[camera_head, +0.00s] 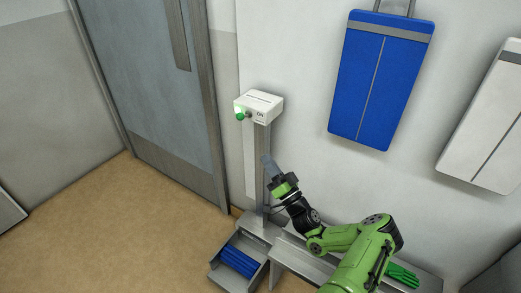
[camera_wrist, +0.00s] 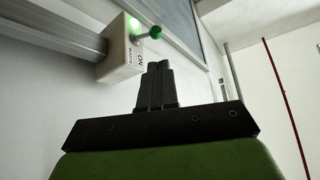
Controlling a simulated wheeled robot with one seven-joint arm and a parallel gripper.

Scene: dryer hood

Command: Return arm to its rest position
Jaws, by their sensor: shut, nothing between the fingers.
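My green and black arm reaches up from the lower right in the head view. My gripper (camera_head: 267,163) is near the grey post, below the white control box (camera_head: 260,106). In the wrist view my gripper (camera_wrist: 157,68) has its two dark fingers together, with nothing between them. The same box (camera_wrist: 121,50) stands beyond the fingertips, apart from them. A green knob (camera_head: 240,117) sticks out of the box, and it also shows in the wrist view (camera_wrist: 155,32). A green light glows on the box beside it.
A grey bench (camera_head: 290,263) runs under my arm, with a green glove (camera_head: 402,276) at its right. A grey tray (camera_head: 225,280) with blue items stands on the floor. A blue panel (camera_head: 380,80) and a white one (camera_head: 485,125) hang on the wall. Floor at left is clear.

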